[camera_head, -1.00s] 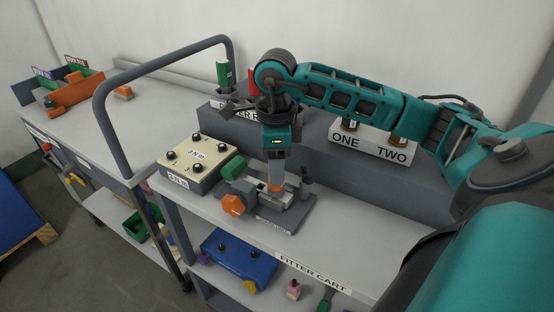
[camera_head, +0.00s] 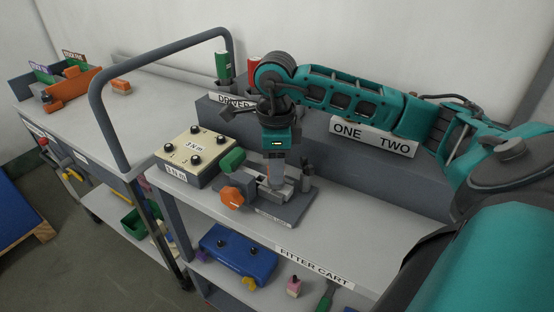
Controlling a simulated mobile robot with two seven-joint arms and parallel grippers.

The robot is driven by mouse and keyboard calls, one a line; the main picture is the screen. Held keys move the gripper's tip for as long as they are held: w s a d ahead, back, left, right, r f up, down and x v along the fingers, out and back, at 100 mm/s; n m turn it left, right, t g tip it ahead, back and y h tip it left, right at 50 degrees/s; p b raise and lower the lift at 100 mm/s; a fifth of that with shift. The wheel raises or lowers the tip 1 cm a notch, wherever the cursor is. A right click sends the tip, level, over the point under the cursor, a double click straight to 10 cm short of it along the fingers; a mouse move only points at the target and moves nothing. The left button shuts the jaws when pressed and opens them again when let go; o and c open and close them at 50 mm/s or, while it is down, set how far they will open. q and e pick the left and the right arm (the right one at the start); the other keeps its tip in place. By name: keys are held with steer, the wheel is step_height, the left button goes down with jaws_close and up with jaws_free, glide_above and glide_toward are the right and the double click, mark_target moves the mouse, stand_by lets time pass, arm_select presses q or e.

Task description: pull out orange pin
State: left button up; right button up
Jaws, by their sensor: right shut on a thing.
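My right gripper (camera_head: 275,178) points straight down over the grey clamping fixture (camera_head: 295,208) on the cart top. It is shut on the orange pin at the middle of the fixture. The fingers hide nearly all of the pin, so how deep it sits cannot be seen. An orange hexagonal knob (camera_head: 230,197) is on the fixture's front left, apart from the fingers. A green part (camera_head: 233,160) is behind that knob. My left gripper is not in view.
A beige box (camera_head: 194,154) with black knobs stands left of the fixture. A grey raised step with a ONE TWO block (camera_head: 374,138) is behind. A grey rail (camera_head: 97,120) rises at left. A blue case (camera_head: 238,254) lies on the lower shelf. The cart top's front right is clear.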

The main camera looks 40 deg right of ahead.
jaws_close()
steer(key=shift+r+p, duration=0.45)
steer(key=shift+r, duration=0.2)
steer(key=shift+r, duration=0.15)
steer(key=shift+r+p, duration=2.2)
steer(key=shift+r, duration=0.8)
